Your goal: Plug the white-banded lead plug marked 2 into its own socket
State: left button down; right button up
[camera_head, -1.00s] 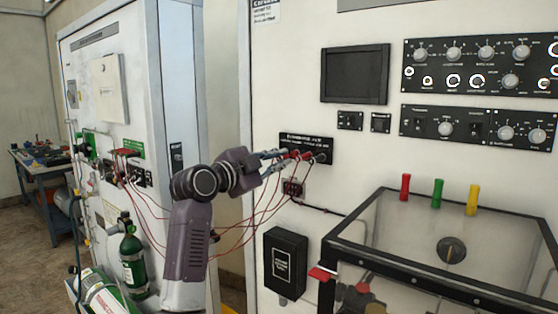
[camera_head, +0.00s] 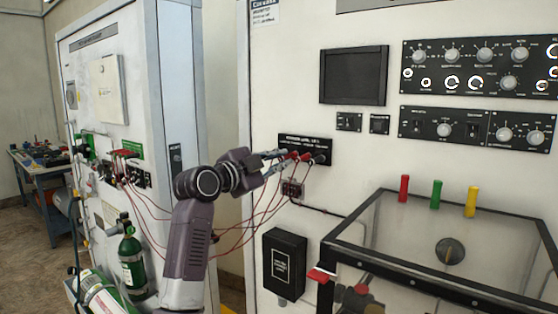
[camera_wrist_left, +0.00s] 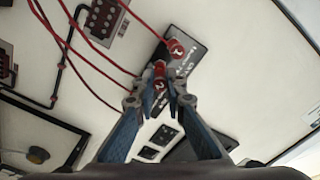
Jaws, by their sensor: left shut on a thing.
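My left gripper (camera_head: 287,160) is at the black socket panel (camera_head: 292,139) on the white cabinet front, its arm coming in from the lower left. In the left wrist view the gripper (camera_wrist_left: 167,88) is shut on a red lead plug (camera_wrist_left: 159,69), whose tip points at the panel (camera_wrist_left: 200,62). Its number and band are too small to read. Another red plug (camera_wrist_left: 176,48) with a light mark sits at the panel beside it. The fingers hide the held plug's socket, and I cannot tell whether the tip has entered it. My right gripper is not in view.
Several thin red leads (camera_head: 262,213) hang in loops around the gripper. A small socket block (camera_head: 292,189) is just below the panel. A black box (camera_head: 285,264) is lower down. A clear-lidded case (camera_head: 400,258) juts out at the lower right.

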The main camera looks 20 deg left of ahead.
pick_arm(q)
jog(key=shift+p+x, duration=0.3)
jog(key=shift+x, duration=0.5)
jog(key=c, duration=1.9)
grip_release()
jog(key=shift+w, duration=0.1)
jog(key=v, duration=1.2)
